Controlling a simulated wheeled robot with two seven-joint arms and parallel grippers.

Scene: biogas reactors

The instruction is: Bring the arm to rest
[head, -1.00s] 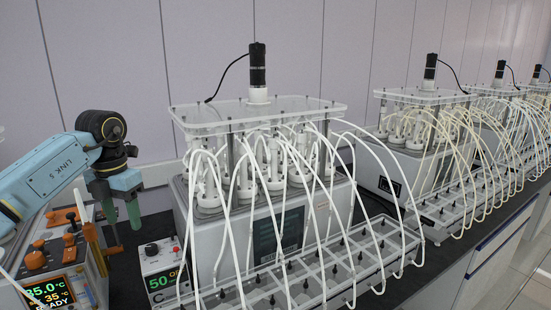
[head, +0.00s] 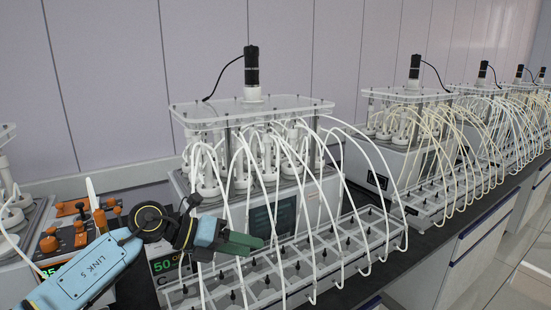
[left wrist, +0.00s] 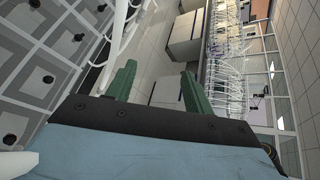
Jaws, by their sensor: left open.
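My left arm comes in from the lower left in the head view. Its green-fingered left gripper (head: 243,244) points right, in front of the nearest reactor unit and among its white tubes. In the left wrist view, the two green fingers of the left gripper (left wrist: 157,88) stand apart with nothing between them. My right gripper is in neither view.
The nearest reactor unit (head: 255,107) carries a clear top plate and a black motor. White tubes arch to the gridded tray (head: 345,258) close by the gripper. An orange-knobbed device (head: 68,228) stands at left. More reactors (head: 407,95) line the bench to the right.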

